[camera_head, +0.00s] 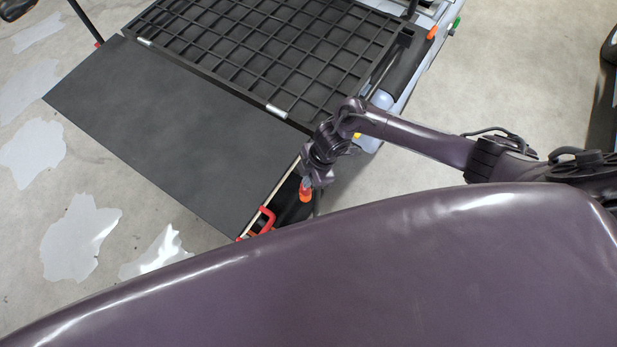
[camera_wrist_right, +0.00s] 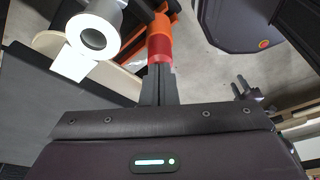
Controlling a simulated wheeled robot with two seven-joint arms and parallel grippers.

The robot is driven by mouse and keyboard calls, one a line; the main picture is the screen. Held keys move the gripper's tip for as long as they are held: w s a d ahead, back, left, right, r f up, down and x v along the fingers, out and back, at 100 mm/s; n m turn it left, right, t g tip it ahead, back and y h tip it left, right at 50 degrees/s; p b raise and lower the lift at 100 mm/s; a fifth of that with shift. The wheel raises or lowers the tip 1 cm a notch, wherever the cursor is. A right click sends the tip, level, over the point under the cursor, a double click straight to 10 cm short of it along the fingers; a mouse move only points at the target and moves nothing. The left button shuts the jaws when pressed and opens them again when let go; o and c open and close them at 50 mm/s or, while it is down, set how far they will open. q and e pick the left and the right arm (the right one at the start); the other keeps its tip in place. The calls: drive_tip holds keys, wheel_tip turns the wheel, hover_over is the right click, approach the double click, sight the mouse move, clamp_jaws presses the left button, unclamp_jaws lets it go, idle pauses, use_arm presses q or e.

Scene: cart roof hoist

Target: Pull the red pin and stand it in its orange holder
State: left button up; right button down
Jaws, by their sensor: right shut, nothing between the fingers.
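My right gripper (camera_head: 306,186) reaches down at the near corner of the dark ramp panel. Its fingers are shut and empty. In the right wrist view the fingers (camera_wrist_right: 158,86) point at a short red cylindrical piece (camera_wrist_right: 159,48), which lines up with an orange piece (camera_wrist_right: 162,20); I cannot tell whether the fingers touch it. In the head view an orange-red piece (camera_head: 305,196) shows right below the gripper. I cannot tell for sure whether this is the red pin in its orange holder. My left gripper is not in view.
A red loop handle (camera_head: 267,216) is at the edge of the dark panel (camera_head: 170,125). A black grid rack (camera_head: 270,50) lies behind. A grey hollow tube (camera_wrist_right: 93,36) is left of the fingers in the right wrist view. Open concrete floor lies at right.

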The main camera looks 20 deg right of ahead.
drive_tip(key=shift+s, duration=0.1)
wheel_tip(320, 180, up, 3)
drive_tip(key=p, duration=0.3)
drive_tip(key=v, duration=0.7)
drive_tip(key=shift+r, duration=0.2)
drive_tip(key=shift+d, duration=0.15)
